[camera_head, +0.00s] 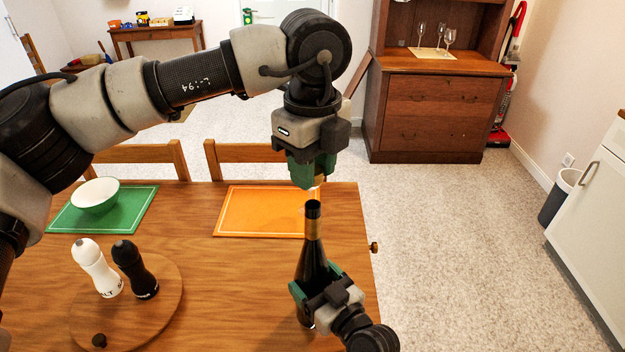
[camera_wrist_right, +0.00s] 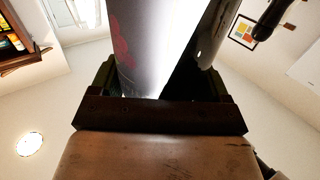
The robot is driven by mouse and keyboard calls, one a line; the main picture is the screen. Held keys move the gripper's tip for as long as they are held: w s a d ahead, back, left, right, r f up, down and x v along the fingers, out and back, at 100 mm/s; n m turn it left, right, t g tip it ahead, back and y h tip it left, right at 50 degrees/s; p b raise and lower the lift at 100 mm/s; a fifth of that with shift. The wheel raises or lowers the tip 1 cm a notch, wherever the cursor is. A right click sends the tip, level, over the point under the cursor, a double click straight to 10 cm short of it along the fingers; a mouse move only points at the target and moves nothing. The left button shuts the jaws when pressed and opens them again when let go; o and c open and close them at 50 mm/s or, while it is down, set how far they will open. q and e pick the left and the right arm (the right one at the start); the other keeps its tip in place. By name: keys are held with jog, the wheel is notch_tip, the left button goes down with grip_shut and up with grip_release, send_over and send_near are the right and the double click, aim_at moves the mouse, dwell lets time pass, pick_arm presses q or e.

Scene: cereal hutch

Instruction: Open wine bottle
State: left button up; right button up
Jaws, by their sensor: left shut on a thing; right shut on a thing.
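A dark wine bottle (camera_head: 312,262) with a gold band on its neck stands upright near the right end of the wooden table. My right gripper (camera_head: 314,283) is shut around its body from the front right. In the right wrist view, the bottle (camera_wrist_right: 150,45) fills the space between the jaws, and a pale label with a red mark shows. My left gripper (camera_head: 314,180) points down just above the bottle's mouth, apart from it. It is shut on a small tan thing (camera_head: 319,183), perhaps the cork, mostly hidden by the green fingers.
An orange placemat (camera_head: 255,212) lies behind the bottle. A small brown knob-like thing (camera_head: 374,247) is at the table's right edge.

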jog(key=o, duration=1.7)
